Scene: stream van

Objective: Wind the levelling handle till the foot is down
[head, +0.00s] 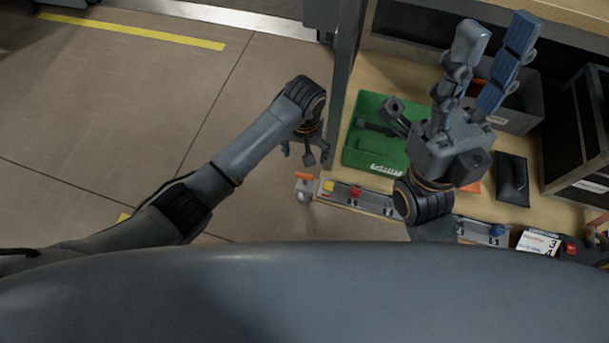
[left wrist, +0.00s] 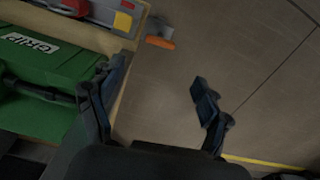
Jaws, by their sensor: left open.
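A small crank-like part with an orange grip (head: 305,176) and a grey body sticks out at the left end of the workbench's front edge; it looks like the levelling handle. It also shows in the left wrist view as an orange grip (left wrist: 160,42) at top centre. My left gripper (head: 306,156) is open and empty, just above and apart from the orange grip. Its fingers (left wrist: 160,92) are spread in the left wrist view, with bare floor between them. My right gripper (head: 496,32) is open and empty, raised over the bench. I cannot make out the foot.
Dark bins (head: 518,110), a black pouch (head: 512,178) and a white card (head: 537,242) stand or lie to the right. A grey post (head: 345,70) rises behind my left gripper. The floor at left is clear.

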